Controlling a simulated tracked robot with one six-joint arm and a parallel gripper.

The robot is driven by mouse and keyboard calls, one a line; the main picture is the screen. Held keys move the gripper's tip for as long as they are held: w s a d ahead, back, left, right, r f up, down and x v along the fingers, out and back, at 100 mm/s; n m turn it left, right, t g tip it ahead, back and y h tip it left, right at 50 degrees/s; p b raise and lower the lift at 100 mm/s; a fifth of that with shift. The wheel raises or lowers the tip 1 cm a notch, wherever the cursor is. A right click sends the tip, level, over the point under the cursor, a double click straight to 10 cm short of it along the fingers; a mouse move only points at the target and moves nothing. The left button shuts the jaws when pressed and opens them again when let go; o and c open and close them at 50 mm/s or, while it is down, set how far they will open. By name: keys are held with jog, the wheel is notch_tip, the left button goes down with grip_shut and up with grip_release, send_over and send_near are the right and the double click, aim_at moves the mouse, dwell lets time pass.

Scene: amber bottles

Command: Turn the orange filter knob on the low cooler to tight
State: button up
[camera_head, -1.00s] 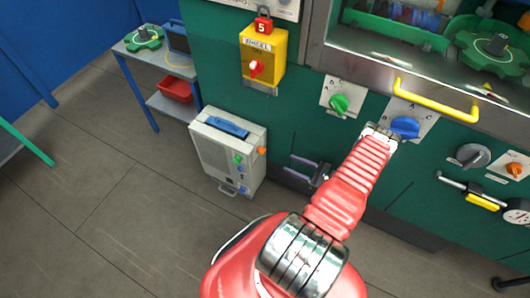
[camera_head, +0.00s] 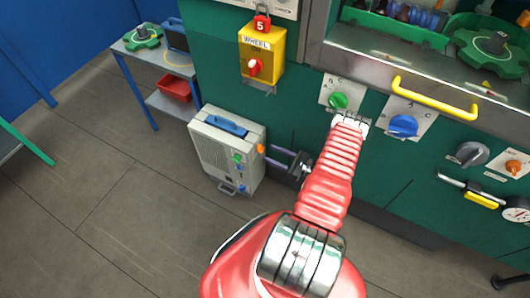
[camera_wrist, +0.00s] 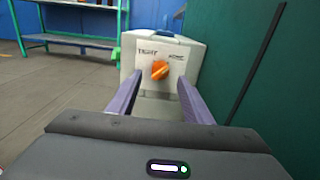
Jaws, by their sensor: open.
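The low cooler (camera_head: 224,155) is a pale box on the floor beside the green machine. Its orange filter knob (camera_head: 261,148) sits on the side facing my gripper. In the wrist view the knob (camera_wrist: 160,70) shows head-on, between a TIGHT label on its left and a second, hard-to-read label on its right. The knob's ridge slants up to the right. My gripper (camera_head: 270,156) is open and empty, its purple fingers pointing at the cooler's knob side. In the wrist view the fingertips (camera_wrist: 160,80) stand on either side of the knob, apparently short of it; contact cannot be told.
The green machine wall (camera_wrist: 270,100) runs close along the right in the wrist view. On the cooler are a blue handle (camera_head: 227,125) and small green and blue knobs. A blue side table (camera_head: 150,62) stands behind it. The floor in front is clear.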

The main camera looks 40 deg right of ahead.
aim_at(261, 149)
jog(key=shift+x, duration=1.9)
